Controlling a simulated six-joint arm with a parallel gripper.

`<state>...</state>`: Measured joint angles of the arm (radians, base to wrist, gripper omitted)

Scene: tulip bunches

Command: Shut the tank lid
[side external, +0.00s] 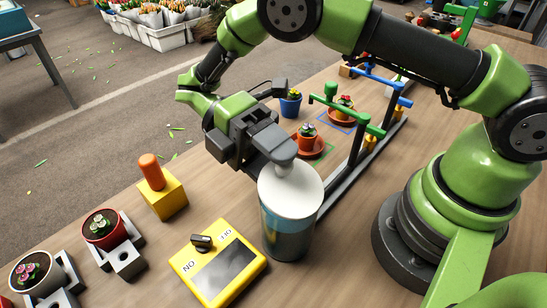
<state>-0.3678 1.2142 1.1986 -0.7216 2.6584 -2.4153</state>
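The tank (288,235) is a blue-grey cylinder standing at the front middle of the table. Its round white lid (292,194) lies across the top, and a gap under it cannot be made out. A small grey knob (284,162) rises from the far part of the lid. My gripper (277,148) comes in from the upper left, with its fingers at the knob. The fingers overlap the knob in this view, so I cannot tell whether they grip it or only touch it.
A yellow switch box (217,263) stands left of the tank, and a yellow block with an orange knob (163,190) is farther left. Potted flowers (104,228) sit in grey holders. A rail with green and blue valves (357,135) runs behind the tank.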

